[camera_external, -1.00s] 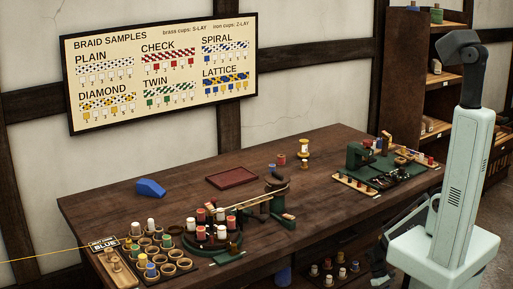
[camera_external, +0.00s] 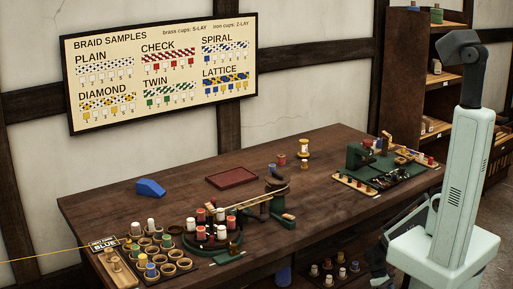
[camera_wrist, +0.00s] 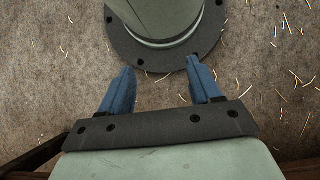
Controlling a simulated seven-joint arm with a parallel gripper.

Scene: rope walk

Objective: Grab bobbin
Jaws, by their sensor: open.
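Several bobbins, red and white among them, stand on a round dark green stand (camera_external: 212,243) at the front of the table in the external view. More bobbins, including a white one (camera_external: 150,225), a green one (camera_external: 166,241) and a blue one (camera_external: 151,270), stand in a tray of round cups (camera_external: 184,265) left of it. Which bobbin is meant cannot be told. My gripper (camera_wrist: 161,84) shows in the wrist view with its two blue fingers wide apart. Nothing is between them; they point over the floor, away from the bobbins. In the external view its fingers cannot be made out.
A blue block (camera_external: 150,188) and a dark red tray (camera_external: 232,180) lie on the wooden table (camera_external: 330,165). A green device (camera_external: 365,157) with small spools stands at the right end.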

